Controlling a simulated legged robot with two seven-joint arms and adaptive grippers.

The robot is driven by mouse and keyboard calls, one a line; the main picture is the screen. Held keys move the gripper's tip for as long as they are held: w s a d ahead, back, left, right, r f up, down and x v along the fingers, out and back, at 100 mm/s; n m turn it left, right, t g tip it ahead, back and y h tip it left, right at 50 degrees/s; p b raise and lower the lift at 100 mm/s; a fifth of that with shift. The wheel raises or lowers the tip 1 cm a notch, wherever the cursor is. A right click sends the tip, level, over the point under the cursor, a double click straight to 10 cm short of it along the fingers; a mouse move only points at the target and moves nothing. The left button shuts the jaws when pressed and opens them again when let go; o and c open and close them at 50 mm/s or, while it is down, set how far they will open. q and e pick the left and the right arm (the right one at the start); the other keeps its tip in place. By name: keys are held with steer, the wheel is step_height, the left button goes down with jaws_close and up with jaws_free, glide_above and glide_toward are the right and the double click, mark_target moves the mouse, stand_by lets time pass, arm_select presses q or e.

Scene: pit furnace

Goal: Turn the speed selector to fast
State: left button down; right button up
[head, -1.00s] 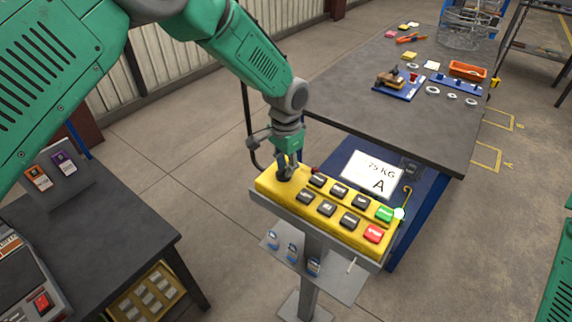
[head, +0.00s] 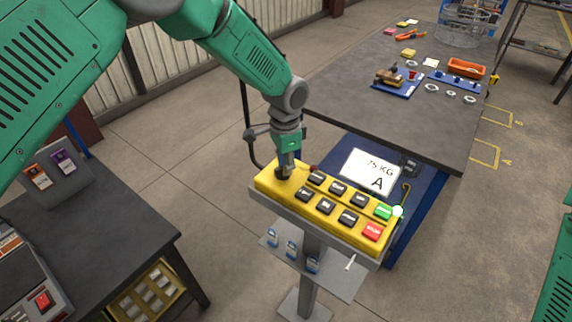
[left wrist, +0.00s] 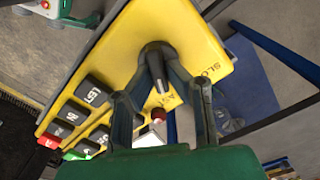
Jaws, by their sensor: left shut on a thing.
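The yellow control box (head: 330,230) sits on a grey stand, with black buttons, a green one and a red one. The speed selector (left wrist: 155,52) is a dark knob at the box's left end in the head view. My left gripper (head: 286,171) points down onto that end and hides most of the knob there. In the left wrist view my left gripper (left wrist: 152,72) has its fingers closed around the knob. The label SLOW (left wrist: 210,72) lies to its right. A partly covered label ending in AST (left wrist: 170,99) lies below it, near the knob's pale tip. My right gripper is out of view.
A dark workbench (head: 350,95) with small parts stands behind the box. A sign reading 75 KG A (head: 371,172) lies just behind it. Padlocks (head: 291,249) hang on the stand's lower shelf. A black table (head: 100,215) stands at left, with clear floor between.

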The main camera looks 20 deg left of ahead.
arm_select(q)
steer(key=c, duration=1.6)
jaws_free()
steer(key=shift+w+r, duration=0.1)
step_height(320, 180, up, 12)
steer(key=shift+f, duration=0.1)
